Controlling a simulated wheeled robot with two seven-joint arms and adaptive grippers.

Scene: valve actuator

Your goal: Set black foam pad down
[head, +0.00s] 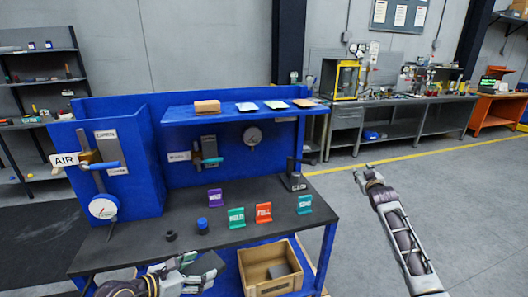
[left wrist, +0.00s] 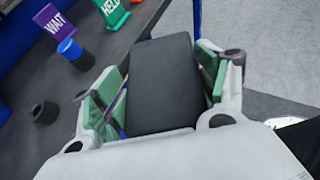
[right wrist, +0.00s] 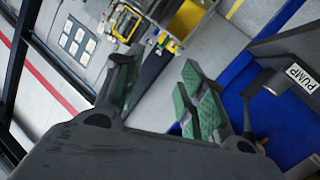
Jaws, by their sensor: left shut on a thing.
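The black foam pad (left wrist: 163,85) is a dark flat block between the green fingers of my left gripper (left wrist: 160,90), which is shut on it. In the head view my left gripper (head: 187,272) is at the front edge of the workbench, and the pad (head: 207,266) shows just left of the cardboard box. My right gripper (right wrist: 160,95) is open and empty. In the head view my right gripper (head: 366,176) is raised to the right of the workbench, over the floor.
The dark bench top (head: 150,252) carries a blue cap (head: 202,225), a black ring (head: 171,236) and several coloured signs, including a purple WAIT sign (head: 215,197). An open cardboard box (head: 249,283) holding a grey item stands below the front edge. The bench front-left is clear.

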